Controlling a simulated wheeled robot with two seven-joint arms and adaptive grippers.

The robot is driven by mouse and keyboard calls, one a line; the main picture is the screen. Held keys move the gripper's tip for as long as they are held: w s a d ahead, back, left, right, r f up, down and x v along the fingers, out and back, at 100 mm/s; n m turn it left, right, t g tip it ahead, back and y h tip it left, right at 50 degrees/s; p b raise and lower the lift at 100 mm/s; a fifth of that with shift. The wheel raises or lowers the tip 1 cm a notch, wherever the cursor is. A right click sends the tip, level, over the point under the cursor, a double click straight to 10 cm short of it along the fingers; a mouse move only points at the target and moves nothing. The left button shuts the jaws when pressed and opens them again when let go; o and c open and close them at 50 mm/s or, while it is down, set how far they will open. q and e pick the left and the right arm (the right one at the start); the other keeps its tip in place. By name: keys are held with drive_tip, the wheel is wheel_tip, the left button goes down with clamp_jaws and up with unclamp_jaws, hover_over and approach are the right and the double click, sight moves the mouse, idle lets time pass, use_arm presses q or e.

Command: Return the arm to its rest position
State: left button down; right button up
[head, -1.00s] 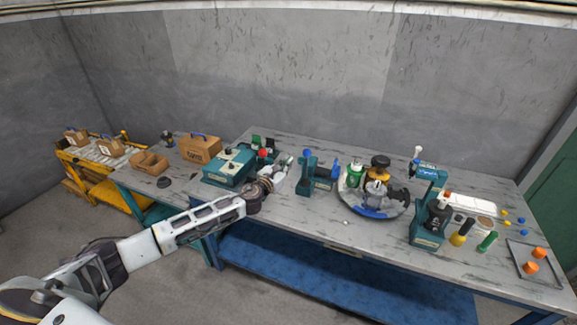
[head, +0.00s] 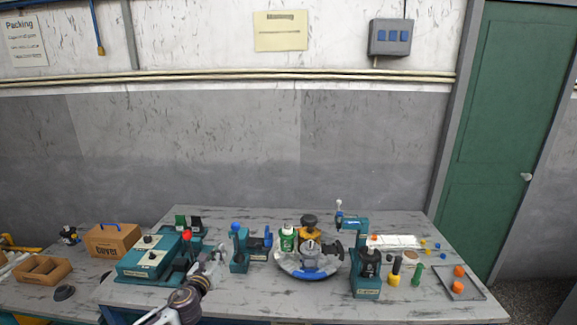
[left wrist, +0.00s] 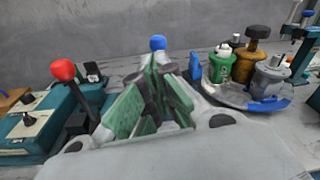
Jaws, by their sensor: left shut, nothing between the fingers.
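My left arm (head: 185,303) comes in from the bottom of the head view, over the workbench's left part. Its left gripper (head: 217,254) is shut and empty, between the teal box with the red knob (head: 152,259) and the teal fixture with the blue knob (head: 239,251). In the left wrist view, the gripper's green-padded fingers (left wrist: 150,100) come together with nothing between them. The red knob (left wrist: 63,70) is to their left and the blue knob (left wrist: 158,43) is beyond them. My right gripper is not in view.
A round tray (head: 282,265) with a green bottle and motor parts stands mid-bench. A teal press (head: 366,287) is to its right, then several coloured pegs and a grey tray (head: 444,283). The bench's front strip (head: 270,300) is mostly clear.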

use_arm(q)
drive_tip(key=s+d+f+n+g+y, duration=0.1)
drive_tip(key=s+f+n+g, duration=0.3)
drive_tip(key=s+n, duration=0.8)
drive_tip(key=s+d+f+n+g, duration=0.1)
drive_tip(key=s+f+n+g, duration=0.35)
drive_tip(key=s+n, duration=0.75)
drive_tip(key=s+f+n+g+y, duration=0.1)
drive_tip(key=s+f+n+g, duration=0.35)
drive_tip(key=s+n, duration=0.75)
drive_tip(key=s+f+m+g, duration=0.1)
drive_tip(key=s+f+m, duration=0.15)
drive_tip(key=f, duration=1.35)
drive_tip(key=s+f+m+g, duration=0.1)
drive_tip(key=s+f, duration=0.3)
drive_tip(key=f, duration=1.3)
drive_tip(key=s+a+f, duration=0.2)
drive_tip(key=s+f, duration=0.7)
drive_tip(key=s, duration=0.1)
drive_tip(key=s+a+f+g, duration=0.1)
drive_tip(key=s+f, duration=0.8)
drive_tip(key=s, duration=0.2)
drive_tip(key=shift+s+a+f, duration=0.2)
drive_tip(key=shift+a+f, duration=0.2)
